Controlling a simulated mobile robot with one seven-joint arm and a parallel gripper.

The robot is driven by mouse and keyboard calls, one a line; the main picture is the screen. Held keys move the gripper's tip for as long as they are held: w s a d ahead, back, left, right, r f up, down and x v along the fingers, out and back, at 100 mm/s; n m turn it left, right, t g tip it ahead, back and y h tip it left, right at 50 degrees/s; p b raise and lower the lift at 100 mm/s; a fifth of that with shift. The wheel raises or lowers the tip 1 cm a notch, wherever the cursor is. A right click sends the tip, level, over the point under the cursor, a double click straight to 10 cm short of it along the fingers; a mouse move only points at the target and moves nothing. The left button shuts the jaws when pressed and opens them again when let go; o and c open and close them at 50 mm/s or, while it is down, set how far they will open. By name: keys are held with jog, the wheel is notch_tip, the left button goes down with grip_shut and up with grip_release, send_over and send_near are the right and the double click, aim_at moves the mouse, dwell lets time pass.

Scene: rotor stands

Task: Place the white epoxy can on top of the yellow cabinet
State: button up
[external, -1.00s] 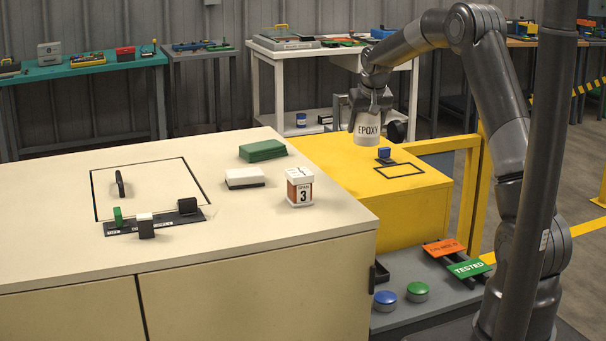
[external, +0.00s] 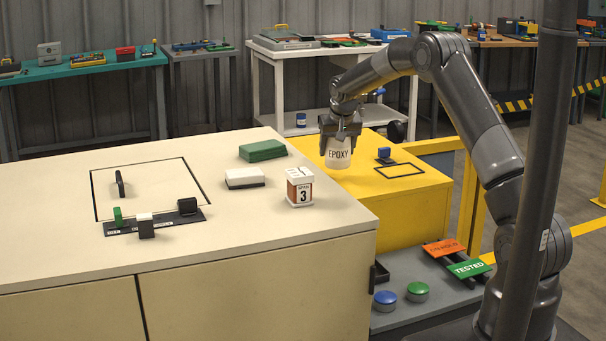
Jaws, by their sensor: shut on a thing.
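The white can labelled EPOXY (external: 338,154) is held upright in my gripper (external: 340,136), which is shut on its upper part. The yellow cabinet (external: 410,200) stands to the right of the beige bench. The can appears over the left part of the cabinet's top, close to the bench's right edge. I cannot tell whether its bottom touches the top or hangs just above it. A black outlined rectangle (external: 400,171) and a small blue-topped block (external: 384,154) are on the cabinet top, to the right of the can.
On the beige bench (external: 250,225) are a box marked 3 (external: 299,186), a white block (external: 245,178) and a green block (external: 262,150). A grey shelf with blue (external: 385,300) and green (external: 418,291) buttons is below the cabinet's front. The cabinet's front top is clear.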

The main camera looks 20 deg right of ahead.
aim_at(337, 161)
jog(key=shift+f, duration=1.9)
jog(key=shift+f, duration=0.15)
jog(key=o, duration=1.3)
jog(key=shift+c, duration=0.2)
